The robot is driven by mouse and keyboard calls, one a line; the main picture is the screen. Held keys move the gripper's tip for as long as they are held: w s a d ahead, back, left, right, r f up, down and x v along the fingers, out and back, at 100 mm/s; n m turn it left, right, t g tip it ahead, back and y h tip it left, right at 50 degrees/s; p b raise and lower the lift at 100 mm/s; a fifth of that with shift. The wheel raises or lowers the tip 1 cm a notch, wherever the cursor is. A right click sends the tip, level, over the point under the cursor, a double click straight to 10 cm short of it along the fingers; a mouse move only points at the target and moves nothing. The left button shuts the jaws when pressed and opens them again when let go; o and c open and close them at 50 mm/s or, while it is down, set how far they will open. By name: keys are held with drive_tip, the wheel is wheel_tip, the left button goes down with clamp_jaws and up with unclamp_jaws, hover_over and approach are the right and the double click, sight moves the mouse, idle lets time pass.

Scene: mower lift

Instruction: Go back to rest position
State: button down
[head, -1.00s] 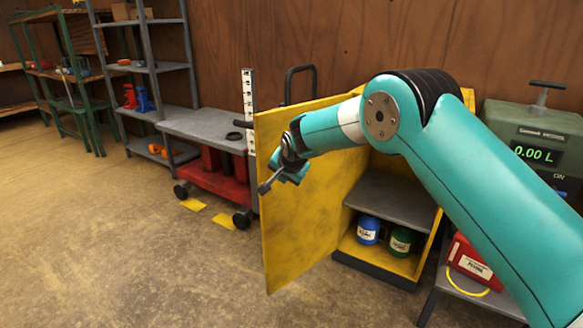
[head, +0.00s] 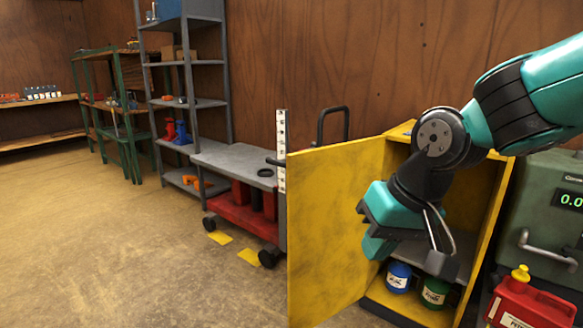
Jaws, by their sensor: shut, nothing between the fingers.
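My arm reaches in from the upper right of the head view and bends down at a black joint. My gripper (head: 376,250), teal and dark, hangs in front of the open yellow cabinet (head: 495,205). It is shut and empty, and appears apart from the cabinet door (head: 322,235). The door stands open toward the left. Part of the cabinet's inside and shelf is hidden behind my arm.
A blue can (head: 399,277) and a green can (head: 434,292) stand low in the cabinet. A red fuel can (head: 530,303) and a green dispenser (head: 545,215) are at the right. A trolley (head: 235,163) stands left of the door. The floor (head: 130,255) at left is clear.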

drive_tip(key=s+d+n+g, duration=0.1)
drive_tip(key=s+n, duration=0.1)
drive_tip(key=s, duration=0.6)
drive_tip(key=s+d+n+g, duration=0.1)
drive_tip(key=s+d+n, duration=0.1)
drive_tip(key=s, duration=0.6)
wheel_tip(320, 180, up, 13)
drive_tip(key=p, duration=1.3)
drive_tip(key=shift+a+p, duration=0.25)
drive_tip(key=shift+p, duration=0.05)
drive_tip(key=shift+n, duration=0.3)
